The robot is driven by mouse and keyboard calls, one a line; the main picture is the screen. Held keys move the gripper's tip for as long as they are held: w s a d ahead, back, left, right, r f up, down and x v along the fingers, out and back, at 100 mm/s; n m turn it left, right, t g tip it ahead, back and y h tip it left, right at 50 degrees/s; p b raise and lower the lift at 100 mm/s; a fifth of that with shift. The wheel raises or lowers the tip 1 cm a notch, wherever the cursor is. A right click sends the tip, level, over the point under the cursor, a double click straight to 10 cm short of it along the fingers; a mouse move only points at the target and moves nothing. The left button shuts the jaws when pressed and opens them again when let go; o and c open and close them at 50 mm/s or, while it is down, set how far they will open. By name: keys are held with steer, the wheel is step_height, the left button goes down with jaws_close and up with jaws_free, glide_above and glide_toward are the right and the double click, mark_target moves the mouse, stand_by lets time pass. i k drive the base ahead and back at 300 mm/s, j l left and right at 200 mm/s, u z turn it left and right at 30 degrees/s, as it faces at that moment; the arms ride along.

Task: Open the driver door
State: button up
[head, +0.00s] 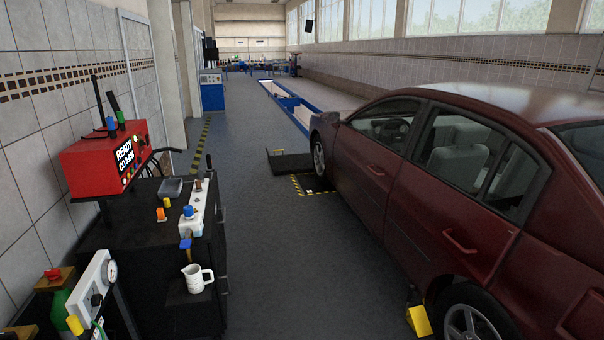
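A dark red car (440,190) stands on the right in the head view, its front pointing away from me. Its front side door (365,185) on the near side looks shut, with a handle (376,171) near the door's rear edge. The rear side door (455,215) also looks shut and has its own handle (460,241). The side windows show pale seats inside. My gripper and arm are not in this view.
A black cart (150,235) with a red box (104,158), a white jug (197,278) and small tools stands at left. A yellow wheel chock (418,321) sits by the rear wheel. A dark plate (290,163) lies ahead. The floor aisle (270,250) between is clear.

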mark_target(365, 170)
steer(key=i, duration=3.65)
steer(key=i+z, duration=0.2)
steer(key=i, duration=0.35)
steer(key=i+j+z, duration=0.25)
steer(key=i, duration=0.25)
